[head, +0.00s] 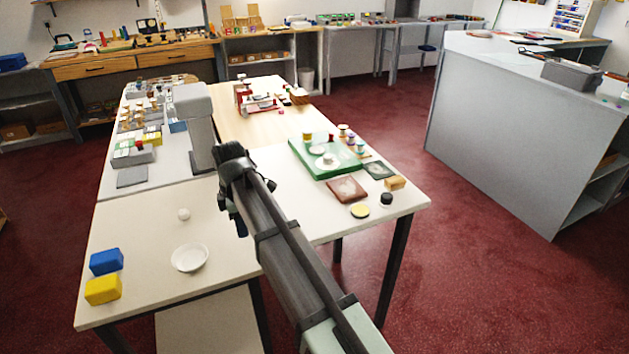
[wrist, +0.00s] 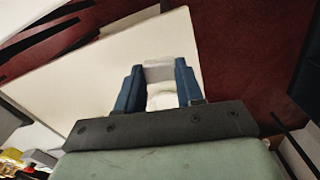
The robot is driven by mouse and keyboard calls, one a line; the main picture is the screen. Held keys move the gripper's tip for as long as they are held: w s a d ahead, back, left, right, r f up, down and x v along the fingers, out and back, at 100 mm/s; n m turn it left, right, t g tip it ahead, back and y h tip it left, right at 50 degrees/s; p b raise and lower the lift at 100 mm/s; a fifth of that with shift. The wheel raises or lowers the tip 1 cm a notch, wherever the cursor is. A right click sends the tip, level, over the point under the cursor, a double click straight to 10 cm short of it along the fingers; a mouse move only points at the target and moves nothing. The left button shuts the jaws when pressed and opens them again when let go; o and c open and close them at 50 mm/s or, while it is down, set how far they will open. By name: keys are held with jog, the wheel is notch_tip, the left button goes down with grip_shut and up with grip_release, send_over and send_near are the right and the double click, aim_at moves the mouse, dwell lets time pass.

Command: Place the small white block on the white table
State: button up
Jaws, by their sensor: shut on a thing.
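My gripper (wrist: 158,82) is shut on the small white block (wrist: 159,73), which sits between its two dark blue fingers in the wrist view. In the head view my gripper (head: 240,226) hangs over the near part of the white table (head: 140,240), right of the white bowl. The block cannot be made out there. The pale tabletop (wrist: 75,80) also shows beyond the block in the wrist view. Whether the block touches the table cannot be told.
A green tray (head: 313,166) and a brown tile (head: 347,190) lie to the right. Bare tabletop lies between.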

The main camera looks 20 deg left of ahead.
aim_at(411, 199)
jog(key=w+d+m, duration=0.1)
jog(key=w+d, duration=0.4)
jog(key=w+d+m, duration=0.1)
jog(key=w+d, duration=0.5)
jog(key=w+d+r+m, duration=0.1)
jog(key=w+d, duration=0.5)
jog(key=shift+w+d+r+m, duration=0.1)
jog(key=shift+w+d+m, duration=0.05)
jog(key=shift+w+m, duration=0.15)
jog(key=shift+w+d+r+m, duration=0.95)
jog(key=shift+w+d, duration=3.85)
jog(key=shift+d, duration=0.95)
jog(key=shift+w+d+r+m, duration=0.9)
jog(key=shift+w+d, duration=3.85)
jog(key=shift+d, duration=1)
notch_tip(411, 199, down, 10)
jog(key=shift+r, duration=0.15)
jog(key=o, duration=1)
notch_tip(411, 199, up, 12)
